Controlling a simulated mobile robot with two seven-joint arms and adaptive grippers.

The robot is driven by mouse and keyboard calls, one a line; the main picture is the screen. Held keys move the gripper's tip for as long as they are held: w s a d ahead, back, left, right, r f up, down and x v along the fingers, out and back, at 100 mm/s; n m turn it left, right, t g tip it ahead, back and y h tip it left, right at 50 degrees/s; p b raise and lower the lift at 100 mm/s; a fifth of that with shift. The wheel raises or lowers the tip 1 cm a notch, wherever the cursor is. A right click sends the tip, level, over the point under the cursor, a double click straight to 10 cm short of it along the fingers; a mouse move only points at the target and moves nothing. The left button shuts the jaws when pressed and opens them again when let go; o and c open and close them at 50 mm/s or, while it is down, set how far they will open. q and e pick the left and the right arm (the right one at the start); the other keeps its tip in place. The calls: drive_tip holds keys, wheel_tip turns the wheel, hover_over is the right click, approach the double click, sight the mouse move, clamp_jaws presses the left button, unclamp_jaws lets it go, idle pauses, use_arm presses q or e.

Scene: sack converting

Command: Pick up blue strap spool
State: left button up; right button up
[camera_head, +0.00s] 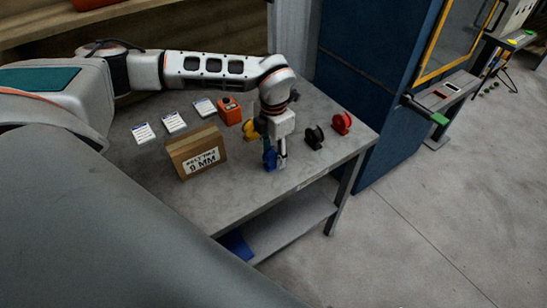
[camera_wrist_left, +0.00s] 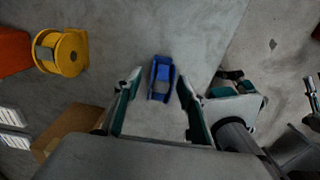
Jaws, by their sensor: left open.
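The blue strap spool (camera_head: 269,159) stands on the grey table near its front edge, partly hidden by my left gripper (camera_head: 279,158), which points down over it. In the left wrist view the blue strap spool (camera_wrist_left: 162,72) shows between the tips of my left gripper (camera_wrist_left: 158,80). The jaws are open, with a gap on each side of the spool. The height of the fingertips relative to the spool is hard to judge.
A yellow spool (camera_head: 249,128) is close behind the blue one. Black (camera_head: 314,137) and red (camera_head: 341,123) spools stand to the right. A blue cabinet (camera_head: 375,75) stands behind right.

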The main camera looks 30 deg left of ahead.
use_arm(q)
clamp_jaws()
drive_tip(key=shift+r, duration=0.15)
